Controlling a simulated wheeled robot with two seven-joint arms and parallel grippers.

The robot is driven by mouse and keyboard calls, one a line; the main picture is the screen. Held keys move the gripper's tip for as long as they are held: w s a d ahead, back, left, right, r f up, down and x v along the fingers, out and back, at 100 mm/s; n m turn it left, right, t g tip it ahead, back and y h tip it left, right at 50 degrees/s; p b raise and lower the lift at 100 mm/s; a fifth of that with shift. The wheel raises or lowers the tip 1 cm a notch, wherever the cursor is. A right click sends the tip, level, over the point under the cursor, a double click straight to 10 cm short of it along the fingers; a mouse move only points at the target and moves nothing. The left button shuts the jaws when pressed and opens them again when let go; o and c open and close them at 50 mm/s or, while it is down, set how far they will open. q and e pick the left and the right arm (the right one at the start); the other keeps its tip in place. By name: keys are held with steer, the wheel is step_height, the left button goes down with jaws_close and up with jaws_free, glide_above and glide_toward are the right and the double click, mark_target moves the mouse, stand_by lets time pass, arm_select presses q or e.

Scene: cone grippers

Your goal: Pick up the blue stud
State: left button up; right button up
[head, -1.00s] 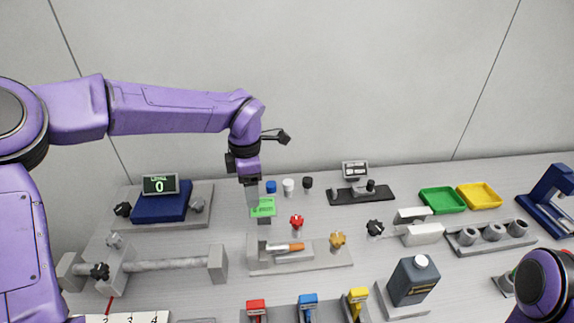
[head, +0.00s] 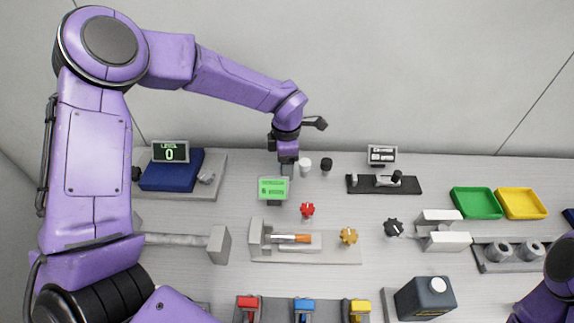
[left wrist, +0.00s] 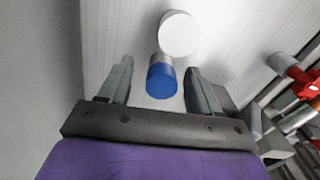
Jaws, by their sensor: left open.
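The blue stud (left wrist: 161,79) shows in the left wrist view as a short blue cylinder with a grey part. It lies between the two fingers of my left gripper (left wrist: 159,68), with gaps on both sides. The gripper is open and holds nothing. In the head view my left gripper (head: 286,170) points down at the back of the bench and hides the blue stud. The white stud (head: 305,166) stands just right of it and also shows beyond the blue one in the left wrist view (left wrist: 179,35). My right gripper is not in view.
A black stud (head: 326,164) stands right of the white one. A green-screened device (head: 273,188) is just in front of my left gripper, with a red knob (head: 307,209) nearby. A blue scale-like unit (head: 172,172) is to the left. Green (head: 476,203) and yellow trays (head: 521,203) lie right.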

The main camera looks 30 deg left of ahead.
arm_select(q)
steer(key=shift+f, duration=0.75)
steer(key=shift+s+r, duration=0.1)
steer(key=shift+s, duration=0.1)
steer(key=shift+w, duration=0.1)
steer(key=c, duration=1.1)
